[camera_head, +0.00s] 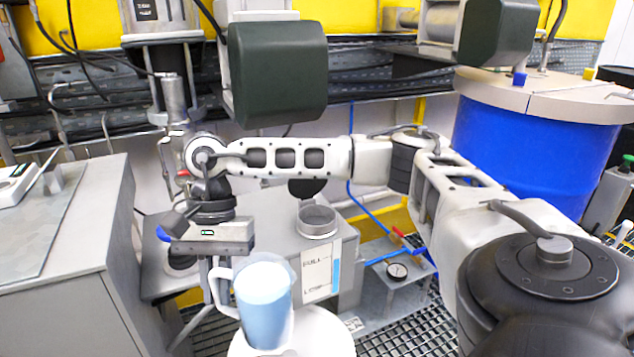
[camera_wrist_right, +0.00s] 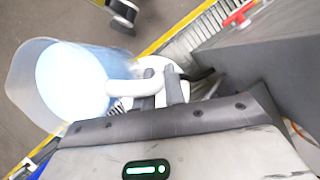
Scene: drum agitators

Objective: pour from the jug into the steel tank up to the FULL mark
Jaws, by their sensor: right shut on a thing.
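The clear jug (camera_head: 264,305) holds light blue liquid and stands about upright in the air, in front of the tank. My right gripper (camera_head: 214,280) is shut on the jug's white handle, left of the jug body. In the right wrist view the jug (camera_wrist_right: 65,85) is at the left, its handle between the fingers (camera_wrist_right: 160,95). The steel tank (camera_head: 345,268) is behind and right of the jug, with a round open neck (camera_head: 317,222) on top. Its front label reads FULL and LOW beside a blue strip (camera_head: 336,266); the exact level is unclear. My left gripper is out of view.
A grey cabinet (camera_head: 75,250) stands at the left. A blue drum (camera_head: 530,150) is at the right. A pressure gauge (camera_head: 397,271) and a red-handled valve (camera_head: 398,233) with blue pipe sit right of the tank. A dark green block (camera_head: 277,70) hangs above. Grating covers the floor.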

